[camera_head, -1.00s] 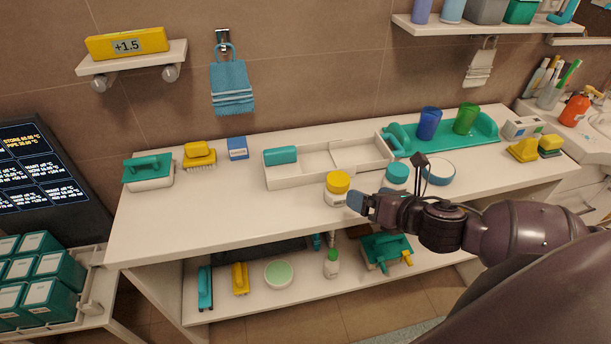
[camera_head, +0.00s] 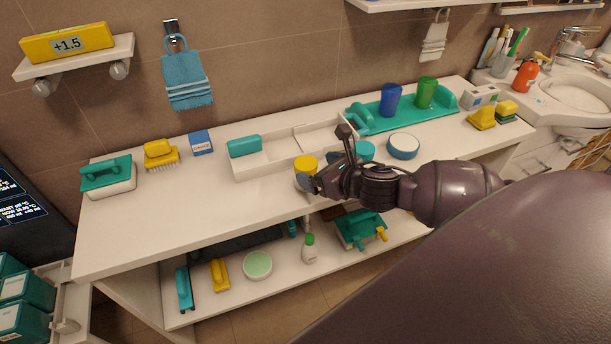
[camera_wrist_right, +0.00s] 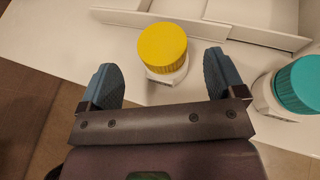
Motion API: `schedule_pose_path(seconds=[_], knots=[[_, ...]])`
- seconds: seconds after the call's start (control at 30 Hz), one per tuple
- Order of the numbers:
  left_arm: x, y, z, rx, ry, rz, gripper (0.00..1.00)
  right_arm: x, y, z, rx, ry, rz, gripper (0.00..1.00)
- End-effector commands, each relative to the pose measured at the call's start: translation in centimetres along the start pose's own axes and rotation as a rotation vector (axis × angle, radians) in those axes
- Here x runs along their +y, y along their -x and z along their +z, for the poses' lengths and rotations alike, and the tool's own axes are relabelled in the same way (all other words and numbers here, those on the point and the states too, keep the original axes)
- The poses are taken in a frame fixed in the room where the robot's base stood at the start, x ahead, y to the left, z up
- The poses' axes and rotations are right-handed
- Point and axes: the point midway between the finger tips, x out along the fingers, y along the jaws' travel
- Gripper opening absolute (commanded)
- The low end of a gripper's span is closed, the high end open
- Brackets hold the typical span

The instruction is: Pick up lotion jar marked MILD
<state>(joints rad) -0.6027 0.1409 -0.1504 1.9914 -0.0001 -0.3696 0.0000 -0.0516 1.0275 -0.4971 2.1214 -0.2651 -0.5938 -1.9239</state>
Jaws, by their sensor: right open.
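A white jar with a yellow lid (camera_wrist_right: 162,47) stands upright on the counter in the right wrist view. It also shows in the head view as a yellow lid (camera_head: 305,166), its body partly behind my gripper. Another jar with a teal lid (camera_wrist_right: 297,88) stands to its right, also seen in the head view (camera_head: 364,150). No MILD marking is readable on either. My left gripper is not in view.
A white divided tray (camera_head: 285,150) lies just behind the jars. A teal tray with cups (camera_head: 425,118) and a round blue-white bowl (camera_head: 403,146) are to the right. Brushes and a blue box (camera_head: 201,143) stand at the left. The counter's front left (camera_head: 170,220) is clear.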

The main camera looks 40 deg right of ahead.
Motion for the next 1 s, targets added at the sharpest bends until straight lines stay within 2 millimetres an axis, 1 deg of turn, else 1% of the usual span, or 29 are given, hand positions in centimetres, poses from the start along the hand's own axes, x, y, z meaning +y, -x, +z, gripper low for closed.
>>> schedule_pose_path(seconds=[0.3, 0.4, 0.5, 0.7, 0.97, 1.0], knots=[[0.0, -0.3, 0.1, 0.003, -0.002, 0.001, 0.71, -0.2, -3.9, 0.2, 0.0, -0.003, -0.001, 0.89], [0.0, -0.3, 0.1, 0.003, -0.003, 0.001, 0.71, -0.2, -4.8, 0.2, 0.0, -0.001, -0.001, 0.89], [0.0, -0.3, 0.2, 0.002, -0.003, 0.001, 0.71, -0.2, -5.1, 0.2, 0.001, -0.001, 0.0, 0.89], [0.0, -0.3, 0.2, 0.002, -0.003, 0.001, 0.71, -0.2, -5.1, 0.2, 0.001, -0.001, 0.0, 0.89], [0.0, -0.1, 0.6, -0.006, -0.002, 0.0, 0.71, -0.2, -5.1, 0.2, 0.001, -0.001, 0.0, 0.49], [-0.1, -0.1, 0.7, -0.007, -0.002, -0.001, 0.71, -0.2, -5.0, 0.2, 0.001, -0.001, 0.0, 0.43]])
